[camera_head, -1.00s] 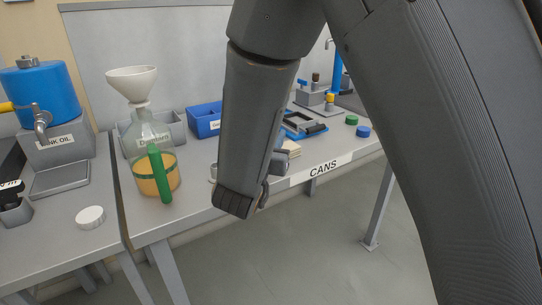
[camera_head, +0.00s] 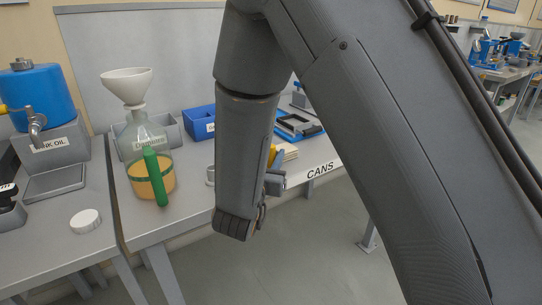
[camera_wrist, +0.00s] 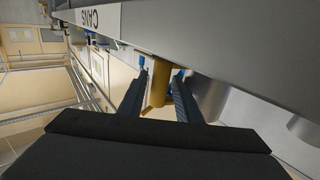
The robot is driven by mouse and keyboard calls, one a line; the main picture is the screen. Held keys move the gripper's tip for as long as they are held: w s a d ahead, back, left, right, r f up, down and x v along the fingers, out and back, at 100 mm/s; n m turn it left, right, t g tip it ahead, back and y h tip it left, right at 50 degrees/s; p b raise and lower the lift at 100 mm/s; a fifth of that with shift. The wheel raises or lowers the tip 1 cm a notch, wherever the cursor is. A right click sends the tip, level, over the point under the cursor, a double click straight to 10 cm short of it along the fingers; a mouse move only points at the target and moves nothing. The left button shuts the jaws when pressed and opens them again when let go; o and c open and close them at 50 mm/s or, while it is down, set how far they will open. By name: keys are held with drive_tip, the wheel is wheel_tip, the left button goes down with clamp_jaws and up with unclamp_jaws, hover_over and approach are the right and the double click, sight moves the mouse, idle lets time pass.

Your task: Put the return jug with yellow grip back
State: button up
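The yellow grip (camera_wrist: 160,82) shows in the wrist view as an upright-looking yellow bar between my fingers. Beside it is a grey metal cylinder (camera_wrist: 210,95), which looks like the jug's body. My gripper (camera_wrist: 161,74) is open, with one blue-tipped finger on each side of the grip; small gaps seem to remain. In the head view a bit of yellow (camera_head: 272,154) shows beside my gripper (camera_head: 277,168) at the bench's front edge. My forearm hides most of the jug there.
A blue bin (camera_head: 198,122), a blue tray (camera_head: 298,126) and the CANS label (camera_head: 320,170) are near. Another grey cylinder (camera_wrist: 305,130) is at the wrist view's right edge. A blue oil drum (camera_head: 40,98) stands far left.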

drive_tip(key=shift+o, duration=0.2)
drive_tip(key=shift+r, duration=0.15)
drive_tip(key=shift+s+a, duration=0.1)
drive_tip(key=shift+s, duration=0.1)
drive_tip(key=v, duration=1.1)
drive_tip(key=shift+s, duration=0.3)
drive_tip(key=shift+a, duration=0.1)
